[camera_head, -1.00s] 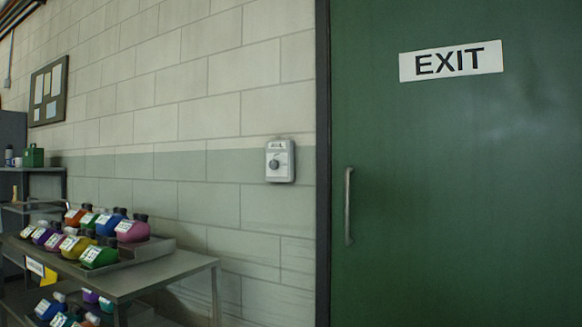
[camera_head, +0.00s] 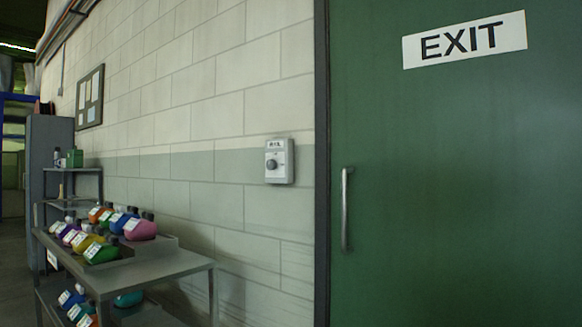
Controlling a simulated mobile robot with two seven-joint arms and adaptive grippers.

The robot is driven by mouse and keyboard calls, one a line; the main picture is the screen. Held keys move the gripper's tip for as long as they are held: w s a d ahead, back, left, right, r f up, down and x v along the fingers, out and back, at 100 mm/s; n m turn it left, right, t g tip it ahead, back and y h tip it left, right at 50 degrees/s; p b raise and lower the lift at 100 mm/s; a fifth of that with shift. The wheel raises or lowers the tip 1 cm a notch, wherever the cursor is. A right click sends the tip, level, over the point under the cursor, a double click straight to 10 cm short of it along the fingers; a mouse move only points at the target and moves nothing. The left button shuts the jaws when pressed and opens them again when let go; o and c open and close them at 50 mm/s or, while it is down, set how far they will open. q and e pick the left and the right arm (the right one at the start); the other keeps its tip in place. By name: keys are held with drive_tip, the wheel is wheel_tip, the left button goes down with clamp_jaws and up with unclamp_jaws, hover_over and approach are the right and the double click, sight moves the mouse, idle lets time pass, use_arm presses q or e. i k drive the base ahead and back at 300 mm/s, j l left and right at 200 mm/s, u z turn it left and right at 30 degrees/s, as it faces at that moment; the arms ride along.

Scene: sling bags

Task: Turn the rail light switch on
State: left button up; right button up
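The rail light switch (camera_head: 279,161) is a pale grey wall box with a dark round knob (camera_head: 271,164) and a small label at its top. It is mounted on the block wall, just left of the green door's dark frame. The label's letters and the marks around the knob are too small to read surely, and I cannot tell the knob's setting. Neither of my grippers is in view, and nothing touches the switch.
A green door (camera_head: 450,200) with an EXIT sign (camera_head: 464,40) and a vertical handle (camera_head: 346,210) fills the right. A metal table (camera_head: 175,268) with several colourful bottles stands at lower left against the wall. A grey cabinet (camera_head: 50,160) and open passage lie beyond.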

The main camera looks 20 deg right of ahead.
sight(271, 165)
drive_tip(key=k+l, duration=0.1)
drive_tip(key=l, duration=1.95)
drive_tip(key=k+l+z, duration=0.25)
drive_tip(key=k, duration=0.5)
drive_tip(key=j+z, duration=0.15)
drive_tip(key=z, duration=1.6)
drive_tip(key=k+j+z, duration=0.1)
drive_tip(key=j+z, duration=0.2)
drive_tip(key=j, duration=0.15)
drive_tip(key=k+j+z, duration=0.15)
drive_tip(key=j+z, duration=0.15)
drive_tip(key=k+j, duration=0.15)
drive_tip(key=j, duration=0.2)
drive_tip(key=k+j, duration=0.15)
drive_tip(key=j, duration=0.2)
drive_tip(key=k+j, duration=0.15)
drive_tip(key=j, duration=0.25)
drive_tip(key=k+j, duration=0.15)
drive_tip(key=j, duration=0.2)
drive_tip(key=k+j, duration=0.15)
drive_tip(key=j, duration=0.2)
drive_tip(key=k+j, duration=0.15)
drive_tip(key=j, duration=0.2)
